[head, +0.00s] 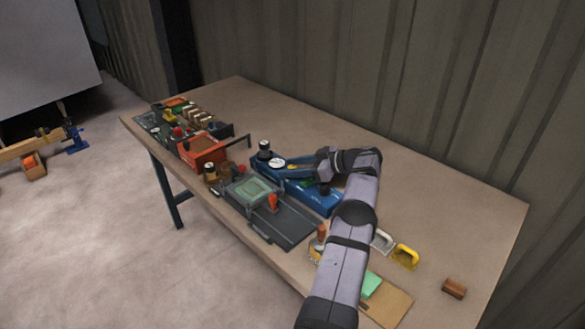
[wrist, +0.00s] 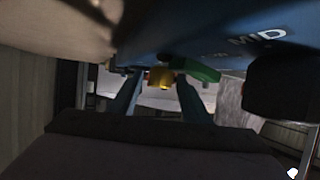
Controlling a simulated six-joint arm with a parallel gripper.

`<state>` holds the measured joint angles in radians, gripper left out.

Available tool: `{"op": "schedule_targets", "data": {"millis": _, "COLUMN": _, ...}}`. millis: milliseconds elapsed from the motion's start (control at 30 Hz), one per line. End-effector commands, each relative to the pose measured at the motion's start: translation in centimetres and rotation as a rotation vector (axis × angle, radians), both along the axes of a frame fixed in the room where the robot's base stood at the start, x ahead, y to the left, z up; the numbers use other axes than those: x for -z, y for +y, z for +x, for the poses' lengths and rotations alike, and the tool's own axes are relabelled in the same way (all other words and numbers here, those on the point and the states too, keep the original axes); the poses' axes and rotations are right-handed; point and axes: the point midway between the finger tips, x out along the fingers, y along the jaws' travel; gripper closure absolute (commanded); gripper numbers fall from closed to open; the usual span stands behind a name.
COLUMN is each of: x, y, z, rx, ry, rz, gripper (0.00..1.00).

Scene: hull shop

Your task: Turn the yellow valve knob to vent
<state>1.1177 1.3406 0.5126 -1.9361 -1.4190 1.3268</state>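The yellow valve knob (wrist: 160,78) shows in the wrist view under the blue valve body (wrist: 215,42), next to a green handle (wrist: 197,69). My gripper (wrist: 159,84) is open, with one blue finger on each side of the knob and a visible gap on both sides. I cannot tell how far the fingertips reach along the knob. In the head view the blue body (head: 322,202) lies on the table, with a gauge (head: 277,163) and a black knob (head: 264,148) at its far end. My gripper (head: 290,163) is low over it and hides part of it.
An orange box (head: 203,149) and a grey tray (head: 288,228) with a framed green piece stand close to the blue body. A yellow-handled tool (head: 405,256) and a brown block (head: 454,288) lie near the front right.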

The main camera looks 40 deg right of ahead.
Motion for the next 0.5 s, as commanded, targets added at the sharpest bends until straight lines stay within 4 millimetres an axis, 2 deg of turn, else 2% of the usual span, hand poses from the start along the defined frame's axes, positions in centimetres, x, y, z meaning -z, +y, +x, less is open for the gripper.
{"op": "schedule_targets", "data": {"millis": 267, "x": 0.0, "y": -0.1, "z": -0.1, "rx": 0.001, "ry": 0.001, "rz": -0.001, "gripper": 0.57}}
{"op": "schedule_targets", "data": {"millis": 500, "x": -0.6, "y": -0.9, "z": -1.9, "rx": 0.003, "ry": 0.001, "rz": -0.002, "gripper": 0.57}}
